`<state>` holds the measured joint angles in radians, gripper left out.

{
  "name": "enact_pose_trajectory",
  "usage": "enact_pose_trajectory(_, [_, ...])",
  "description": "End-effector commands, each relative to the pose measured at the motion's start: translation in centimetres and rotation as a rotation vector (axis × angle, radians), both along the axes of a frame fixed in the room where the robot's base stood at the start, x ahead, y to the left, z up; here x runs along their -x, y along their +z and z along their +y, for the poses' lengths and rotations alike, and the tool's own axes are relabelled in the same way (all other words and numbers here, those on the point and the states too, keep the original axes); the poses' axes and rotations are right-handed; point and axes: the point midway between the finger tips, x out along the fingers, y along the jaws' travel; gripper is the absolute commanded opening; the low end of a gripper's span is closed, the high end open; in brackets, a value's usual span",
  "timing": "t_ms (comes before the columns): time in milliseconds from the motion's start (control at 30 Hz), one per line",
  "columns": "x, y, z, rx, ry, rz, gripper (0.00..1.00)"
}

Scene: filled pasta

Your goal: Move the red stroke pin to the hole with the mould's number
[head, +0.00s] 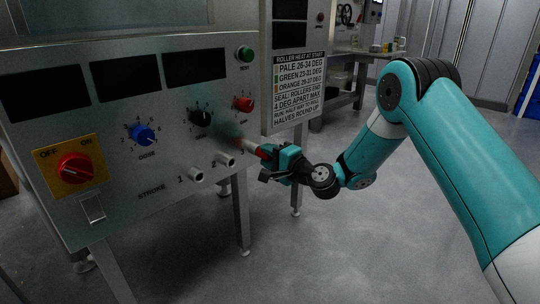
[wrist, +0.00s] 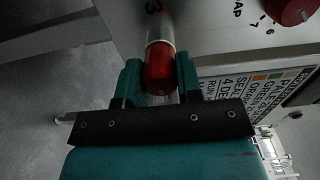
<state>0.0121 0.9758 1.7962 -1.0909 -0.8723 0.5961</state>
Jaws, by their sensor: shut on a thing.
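My gripper (head: 268,156) is at the right end of the stroke row on the machine's front panel. It is shut on the red stroke pin (wrist: 160,72), whose red knob sits between the two fingers in the wrist view. A pale metal sleeve (wrist: 159,38) is in line beyond the knob, close to the printed 3. I cannot tell how deep the pin sits in it. The stroke holes marked 1 (head: 194,176) and 2 (head: 225,160) are metal sockets with no red pin in them. I see no mould number.
The panel has a red switch on a yellow plate (head: 75,168), a blue dose knob (head: 143,135), a black knob (head: 200,118), a red knob (head: 244,104) and a green button (head: 245,53). A roller heat sign (head: 299,90) hangs at right. The floor below is clear.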

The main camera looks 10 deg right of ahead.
Motion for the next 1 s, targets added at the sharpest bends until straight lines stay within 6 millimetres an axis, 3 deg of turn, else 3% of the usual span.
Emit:
enact_pose_trajectory(733, [-0.16,0.07,0.12,0.001,0.000,-0.003,0.08])
enact_pose_trajectory(767, [-0.17,0.07,0.13,0.001,0.000,-0.003,0.38])
enact_pose_trajectory(867, [-0.15,0.06,0.10,0.001,0.000,-0.002,0.61])
enact_pose_trajectory(1000, [-0.14,0.04,0.05,0.000,-0.001,-0.001,0.63])
